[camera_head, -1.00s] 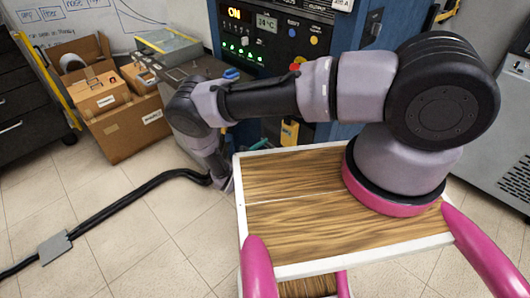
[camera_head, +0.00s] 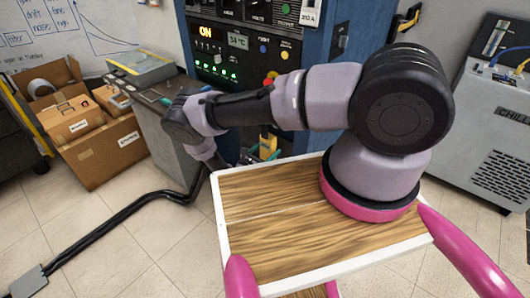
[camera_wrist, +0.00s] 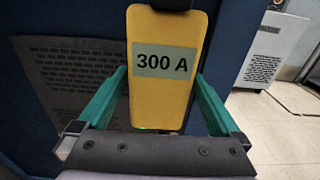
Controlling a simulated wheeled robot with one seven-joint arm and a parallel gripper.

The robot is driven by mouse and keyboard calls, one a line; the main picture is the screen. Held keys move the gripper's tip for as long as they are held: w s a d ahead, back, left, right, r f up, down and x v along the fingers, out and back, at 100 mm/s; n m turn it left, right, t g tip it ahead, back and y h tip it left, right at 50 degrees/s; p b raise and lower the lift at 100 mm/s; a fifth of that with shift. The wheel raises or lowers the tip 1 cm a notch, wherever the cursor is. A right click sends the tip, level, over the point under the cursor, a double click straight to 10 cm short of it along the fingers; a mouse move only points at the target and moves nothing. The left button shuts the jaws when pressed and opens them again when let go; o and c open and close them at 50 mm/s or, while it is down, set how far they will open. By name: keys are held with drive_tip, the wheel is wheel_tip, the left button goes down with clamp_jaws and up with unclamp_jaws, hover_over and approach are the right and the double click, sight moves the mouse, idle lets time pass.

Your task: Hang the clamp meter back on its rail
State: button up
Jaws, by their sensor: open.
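The clamp meter, a yellow body with a pale "300 A" label (camera_wrist: 165,62), stands upright in the wrist view, its dark top cut off by the upper edge. My gripper (camera_wrist: 162,78) is open, with one green finger on each side of the meter. A gap shows beside the left finger; the right finger is very close to the meter's edge, and I cannot tell if it touches. In the head view, a small yellow piece of the meter (camera_head: 268,139) shows low at the cabinet front, with green finger parts around it. The rail cannot be made out.
The blue cabinet (camera_head: 343,40) with its control panel stands behind the meter. A grey bench (camera_head: 172,140) with tools and cardboard boxes (camera_head: 98,150) are at left. A grey chiller (camera_head: 490,130) is at right. A black cable (camera_head: 120,217) runs over the floor at left.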

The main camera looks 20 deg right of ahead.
sight(265, 146)
drive_tip(key=c, duration=1.5)
drive_tip(key=shift+r, duration=1.65)
drive_tip(key=shift+a, duration=0.1)
drive_tip(key=shift+v, duration=3.7)
